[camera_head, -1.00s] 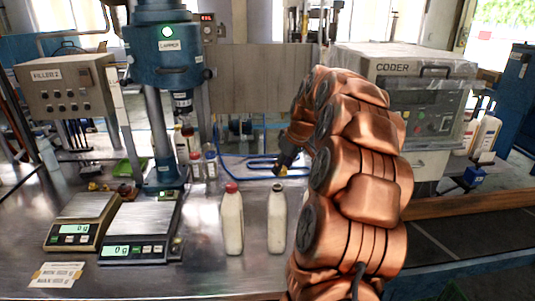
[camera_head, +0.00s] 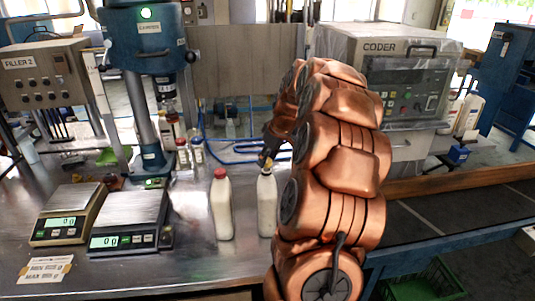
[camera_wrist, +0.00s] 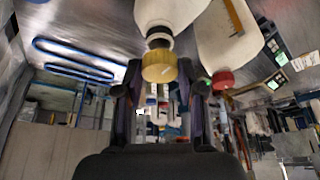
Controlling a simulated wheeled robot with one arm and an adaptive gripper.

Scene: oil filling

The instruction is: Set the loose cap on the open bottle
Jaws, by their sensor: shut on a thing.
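The open bottle (camera_head: 267,205) is white with a dark ring at its neck and stands upright on the steel table. My gripper (camera_head: 268,157) is directly over its mouth. The loose cap (camera_wrist: 159,67) is yellow and is held between my fingertips (camera_wrist: 160,82) in the wrist view. There the cap lines up with the open bottle's neck (camera_wrist: 158,40), right at its mouth. I cannot tell whether the cap is seated or only just above it. In the head view my fingers hide most of the cap.
A white bottle with a red cap (camera_head: 221,205) stands close to the left of the open bottle. The coder (camera_head: 390,85) stands behind my arm. A conveyor (camera_head: 450,205) runs at the right.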

